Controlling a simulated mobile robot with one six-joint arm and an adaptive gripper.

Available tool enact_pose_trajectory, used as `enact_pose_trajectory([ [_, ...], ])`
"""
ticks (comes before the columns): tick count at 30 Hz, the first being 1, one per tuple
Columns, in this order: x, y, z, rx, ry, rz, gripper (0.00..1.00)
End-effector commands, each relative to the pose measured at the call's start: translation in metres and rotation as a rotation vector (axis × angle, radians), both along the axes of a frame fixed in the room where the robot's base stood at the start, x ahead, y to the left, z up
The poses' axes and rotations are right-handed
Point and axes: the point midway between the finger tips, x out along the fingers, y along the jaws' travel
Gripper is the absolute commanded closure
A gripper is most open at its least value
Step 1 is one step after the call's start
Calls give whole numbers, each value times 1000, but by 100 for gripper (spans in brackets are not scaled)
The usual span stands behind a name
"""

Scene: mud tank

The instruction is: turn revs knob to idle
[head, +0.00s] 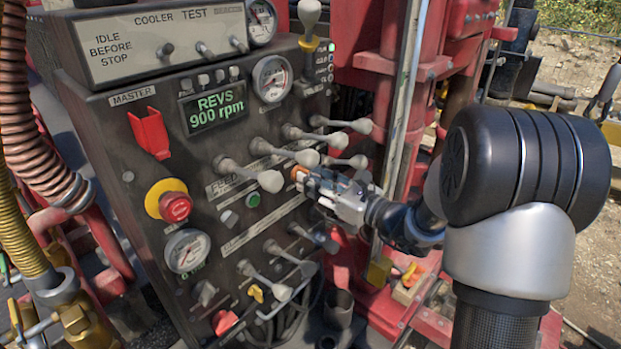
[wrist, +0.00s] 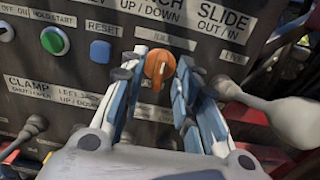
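An orange knob (wrist: 159,66) sits on the dark panel at the top middle of the wrist view. A small part of the orange knob shows in the head view (head: 299,173), just beyond my fingers. My gripper (wrist: 161,80) is open and faces the panel, with one finger on each side of the knob. Gaps show between the knob and both fingers. In the head view my gripper (head: 312,184) reaches the panel from the right. The green display (head: 216,108) reads "REVS 900 rpm".
Several grey levers stick out close by, one with its ball (head: 270,181) left of my gripper. A grey lever (wrist: 285,115) stands right of my fingers. A green button (wrist: 100,51) and a blue button (wrist: 55,40) lie left of the knob. A red emergency button (head: 175,207) is further left.

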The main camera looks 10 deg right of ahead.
Motion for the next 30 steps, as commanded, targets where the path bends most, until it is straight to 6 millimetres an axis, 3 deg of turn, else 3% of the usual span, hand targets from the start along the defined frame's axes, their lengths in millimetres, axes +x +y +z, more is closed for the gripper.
enact_pose_trajectory([
  [9,-54,-42,0,0,0,-6,71],
  [15,-78,-58,0,-1,-1,-4,71],
  [30,-86,-63,0,0,-1,0,71],
])
